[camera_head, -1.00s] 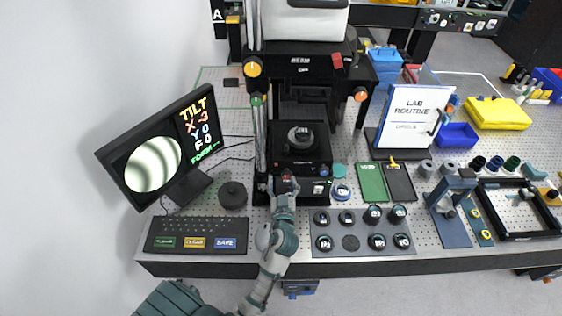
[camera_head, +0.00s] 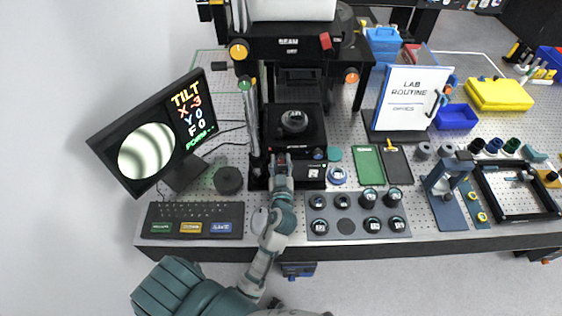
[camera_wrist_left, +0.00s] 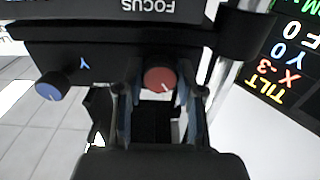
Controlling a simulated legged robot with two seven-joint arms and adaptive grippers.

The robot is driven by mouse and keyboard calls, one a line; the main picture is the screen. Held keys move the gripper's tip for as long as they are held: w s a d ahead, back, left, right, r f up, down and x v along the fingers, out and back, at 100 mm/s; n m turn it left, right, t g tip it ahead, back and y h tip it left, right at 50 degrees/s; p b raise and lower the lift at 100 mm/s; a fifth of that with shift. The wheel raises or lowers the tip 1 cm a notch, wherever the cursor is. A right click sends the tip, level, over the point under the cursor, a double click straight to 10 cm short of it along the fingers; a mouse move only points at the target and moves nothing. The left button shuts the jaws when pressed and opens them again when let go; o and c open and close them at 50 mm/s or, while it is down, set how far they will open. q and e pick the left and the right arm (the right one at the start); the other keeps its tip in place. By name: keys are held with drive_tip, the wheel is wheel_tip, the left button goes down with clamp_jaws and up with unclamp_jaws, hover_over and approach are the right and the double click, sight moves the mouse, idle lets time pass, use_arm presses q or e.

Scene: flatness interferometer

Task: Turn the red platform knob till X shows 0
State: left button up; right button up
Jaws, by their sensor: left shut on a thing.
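The red platform knob (camera_wrist_left: 158,79) shows in the wrist view, with a light pointer line on its face. My left gripper (camera_wrist_left: 161,92) has one finger on each side of it and is shut on it. In the head view my left gripper (camera_head: 280,163) reaches the front of the instrument's platform (camera_head: 294,125) and hides the red knob. The monitor (camera_head: 160,140) reads TILT, X -3, Y 0, F 0, beside a round picture of curved pale fringes. The X -3 line also shows on the screen in the wrist view (camera_wrist_left: 286,75). My right gripper is not in view.
A blue Y knob (camera_wrist_left: 51,87) sits beside the red one. A keyboard (camera_head: 192,220) and a dark round puck (camera_head: 228,180) lie left of my arm. A grey mat (camera_head: 344,228) with several dark round pieces lies to the right, near the bench's front edge.

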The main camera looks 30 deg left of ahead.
use_arm(q)
drive_tip(key=shift+m, duration=0.7)
drive_tip(key=m+p, duration=0.1)
drive_tip(key=m, duration=0.2)
drive_tip(key=shift+m, duration=0.3)
drive_tip(key=shift+f+m+p, duration=0.15)
drive_tip(key=shift+m+p, duration=0.25)
drive_tip(key=shift+m, duration=0.6)
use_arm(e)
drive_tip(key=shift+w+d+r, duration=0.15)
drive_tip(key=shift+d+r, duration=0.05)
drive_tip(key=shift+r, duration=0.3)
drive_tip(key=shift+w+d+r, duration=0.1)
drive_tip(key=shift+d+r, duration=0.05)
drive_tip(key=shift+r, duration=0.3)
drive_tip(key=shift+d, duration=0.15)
use_arm(q)
drive_tip(key=o, duration=1.1)
drive_tip(key=shift+o, duration=0.3)
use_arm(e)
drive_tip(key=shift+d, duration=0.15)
use_arm(q)
drive_tip(key=shift+w, duration=0.1)
